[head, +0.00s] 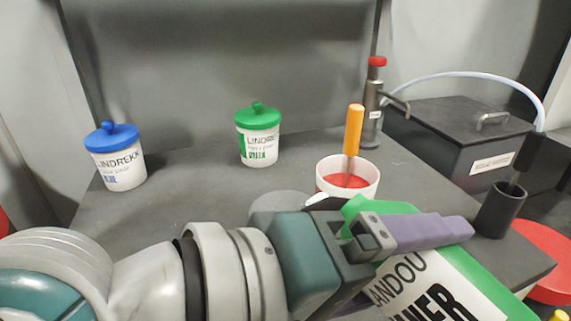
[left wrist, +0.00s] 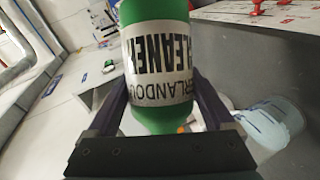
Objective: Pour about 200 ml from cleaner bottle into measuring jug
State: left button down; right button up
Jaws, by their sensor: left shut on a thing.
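The cleaner bottle (head: 430,291) is green with a white label and lies strongly tilted at the lower right of the head view. My left gripper (head: 395,238) is shut around it. In the left wrist view the bottle (left wrist: 160,62) stands between the two fingers, its lettering upside down. A clear container with bluish contents, probably the measuring jug (left wrist: 268,125), shows right of the bottle in the left wrist view. In the head view I cannot make the jug out; my arm and the bottle cover that area. Whether liquid is flowing cannot be seen. My right gripper is out of view.
A blue-lidded tub (head: 118,165) and a green-lidded tub (head: 257,138) stand at the back of the grey bench. A white pot (head: 335,182) with red contents and an orange-handled tool stands behind my gripper. A black box (head: 450,140) and dark cup (head: 497,212) are at right.

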aim_at(378, 303)
pick_arm(q)
jog(key=shift+r, duration=0.1)
jog(key=shift+f+m+y+b, duration=0.3)
jog(key=shift+f+m+b, duration=0.15)
jog(key=shift+f, duration=0.4)
notch_tip(378, 303, down, 2)
jog(key=shift+f+m+t+y+p, duration=0.1)
jog(key=shift+m+t+y+p, duration=0.55)
jog(key=shift+m+p, duration=0.3)
jog(key=shift+f+t+y, duration=0.25)
jog(key=shift+f, duration=0.1)
jog(key=shift+r+m+t+y+p, duration=0.15)
jog(key=shift+m+t+y+p, duration=0.15)
jog(key=shift+m+p, duration=0.55)
jog(key=shift+s+d+f+m+t+y+b, duration=0.3)
jog(key=shift+f+m+t+y, duration=0.2)
jog(key=shift+m, duration=0.25)
jog(key=shift+s+d+f+m+t+y+b, duration=0.15)
jog(key=shift+f+m+t+y+b, duration=0.25)
jog(key=shift+f+m+t, duration=0.3)
jog(key=shift+s+d+f+m+t+y+b, duration=0.25)
jog(key=shift+f+m+t+y+b, duration=0.15)
jog(key=shift+m, duration=0.4)
jog(key=shift+a, duration=0.1)
